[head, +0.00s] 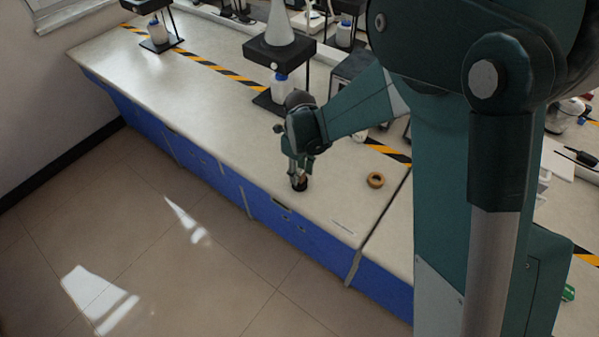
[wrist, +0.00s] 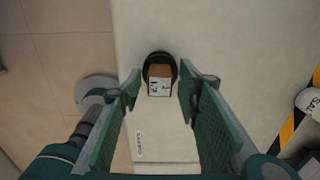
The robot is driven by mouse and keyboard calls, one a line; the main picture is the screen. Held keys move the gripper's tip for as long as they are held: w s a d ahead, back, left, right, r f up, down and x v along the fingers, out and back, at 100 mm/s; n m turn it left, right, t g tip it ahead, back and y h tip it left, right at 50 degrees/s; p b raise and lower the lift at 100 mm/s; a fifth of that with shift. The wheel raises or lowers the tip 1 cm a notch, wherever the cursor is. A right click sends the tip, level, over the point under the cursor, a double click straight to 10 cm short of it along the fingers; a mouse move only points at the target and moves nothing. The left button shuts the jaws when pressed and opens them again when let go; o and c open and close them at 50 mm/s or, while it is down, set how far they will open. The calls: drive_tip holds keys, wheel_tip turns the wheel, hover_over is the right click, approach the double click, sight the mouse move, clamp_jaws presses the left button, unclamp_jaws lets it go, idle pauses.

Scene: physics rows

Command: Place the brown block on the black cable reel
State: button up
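The black cable reel (head: 299,186) stands on the light bench top near its front edge, directly below my gripper (head: 299,172). In the wrist view the round reel (wrist: 159,56) shows behind the brown block (wrist: 160,82), which has printed marks on its near face. The block overlaps the reel and appears to rest on it; its underside is hidden. In the wrist view my gripper (wrist: 160,88) has its green fingers apart, one on each side of the block, with a visible gap on both sides.
A brown tape ring (head: 375,180) lies on the bench to the right of the reel. A stand with a white bottle (head: 281,86) is behind my gripper. The bench's front edge drops to the floor close by. The bench to the left is clear.

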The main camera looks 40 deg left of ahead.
sight(301, 172)
wheel_tip(301, 172, up, 12)
drive_tip(key=shift+p, duration=0.45)
drive_tip(key=shift+r, duration=0.1)
idle(0.8)
drive_tip(key=w+d+r+n+t+y, duration=0.1)
drive_tip(key=w+d+r+n, duration=0.15)
drive_tip(key=d+r, duration=0.6)
drive_tip(key=w+d+r+n+t, duration=0.1)
drive_tip(key=w+d+r+n, duration=0.15)
drive_tip(key=d, duration=1.15)
drive_tip(key=w+d+r+n+t+y, duration=0.1)
drive_tip(key=d+r+n, duration=0.2)
drive_tip(key=d+r, duration=0.55)
drive_tip(key=s+d+n+t, duration=0.1)
drive_tip(key=s+d+n, duration=0.2)
drive_tip(key=d, duration=0.7)
drive_tip(key=s+d+n+t+h, duration=0.1)
drive_tip(key=s+d+n, duration=0.2)
drive_tip(key=d, duration=0.7)
drive_tip(key=s+d+f+n+t+h, duration=0.1)
drive_tip(key=s+d+n, duration=0.3)
drive_tip(key=d, duration=0.6)
drive_tip(key=s+t, duration=0.1)
drive_tip(key=s, duration=0.1)
drive_tip(key=shift+s+d, duration=0.25)
drive_tip(key=shift+s, duration=0.1)
